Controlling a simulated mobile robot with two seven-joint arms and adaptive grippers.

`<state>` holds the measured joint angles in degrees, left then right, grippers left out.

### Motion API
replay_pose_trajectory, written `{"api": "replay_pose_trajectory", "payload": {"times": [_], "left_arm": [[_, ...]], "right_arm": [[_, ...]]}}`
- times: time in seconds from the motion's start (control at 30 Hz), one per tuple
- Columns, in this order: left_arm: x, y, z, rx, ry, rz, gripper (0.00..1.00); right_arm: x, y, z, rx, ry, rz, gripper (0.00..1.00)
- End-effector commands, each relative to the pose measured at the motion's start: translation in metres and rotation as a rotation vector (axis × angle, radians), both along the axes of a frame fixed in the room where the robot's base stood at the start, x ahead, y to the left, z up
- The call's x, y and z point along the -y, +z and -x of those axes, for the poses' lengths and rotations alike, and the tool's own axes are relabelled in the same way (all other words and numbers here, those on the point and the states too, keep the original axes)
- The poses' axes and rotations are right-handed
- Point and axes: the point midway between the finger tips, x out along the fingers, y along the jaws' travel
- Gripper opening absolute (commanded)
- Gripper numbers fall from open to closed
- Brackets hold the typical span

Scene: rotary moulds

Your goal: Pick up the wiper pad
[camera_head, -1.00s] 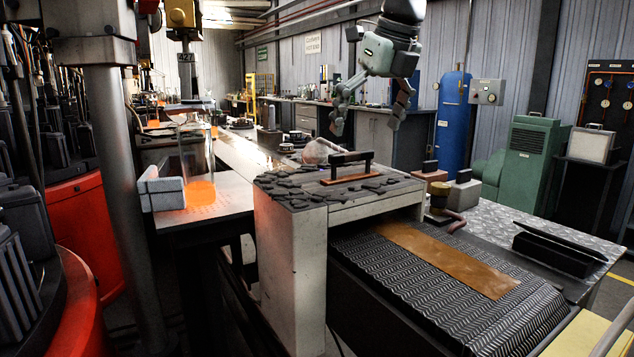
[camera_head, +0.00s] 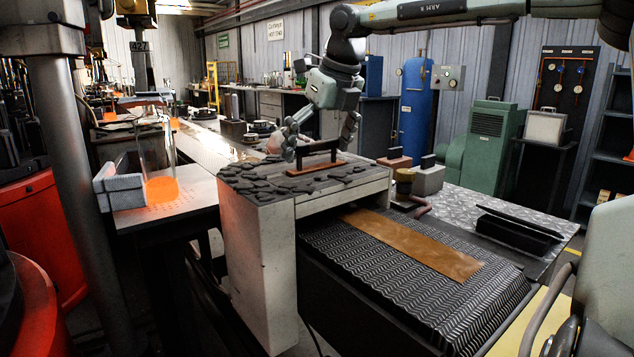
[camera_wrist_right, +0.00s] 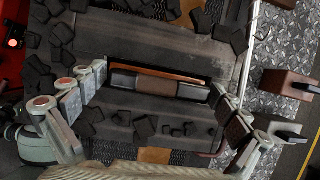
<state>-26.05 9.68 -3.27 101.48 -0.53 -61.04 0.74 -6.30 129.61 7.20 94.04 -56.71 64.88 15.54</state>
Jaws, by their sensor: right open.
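The wiper pad (camera_head: 317,168) has a black bar handle over a flat orange-brown base. It lies on top of the pale bridge (camera_head: 262,262) across the ribbed belt. My right gripper (camera_head: 320,147) is open and points down just above the pad. In the right wrist view the pad (camera_wrist_right: 160,83) lies between the spread fingers (camera_wrist_right: 158,88), with a gap at each end of the handle. Nothing is held. My left gripper is not in view.
Dark flat chips (camera_head: 262,186) lie scattered on the bridge top around the pad. The ribbed belt (camera_head: 400,280) runs below.

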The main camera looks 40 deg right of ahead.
Motion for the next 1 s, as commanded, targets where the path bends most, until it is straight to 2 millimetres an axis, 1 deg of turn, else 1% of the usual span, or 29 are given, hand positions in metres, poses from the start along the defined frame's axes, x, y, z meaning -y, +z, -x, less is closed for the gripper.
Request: {"api": "replay_pose_trajectory", "payload": {"times": [0.1, 0.7, 0.9, 1.0], "left_arm": [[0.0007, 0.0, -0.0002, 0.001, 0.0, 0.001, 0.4], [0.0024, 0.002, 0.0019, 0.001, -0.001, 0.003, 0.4], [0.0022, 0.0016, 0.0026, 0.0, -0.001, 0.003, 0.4], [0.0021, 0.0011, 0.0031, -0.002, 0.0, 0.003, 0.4]], "right_arm": [[0.0001, 0.0001, 0.0001, 0.0, 0.0, 0.0, 0.99], [0.0001, 0.0004, 0.0003, 0.0, 0.0, 0.0, 0.25], [0.0, 0.002, -0.0002, 0.003, 0.0, 0.0, 0.25], [0.0003, 0.0078, -0.0004, 0.004, -0.002, 0.002, 0.25]]}}
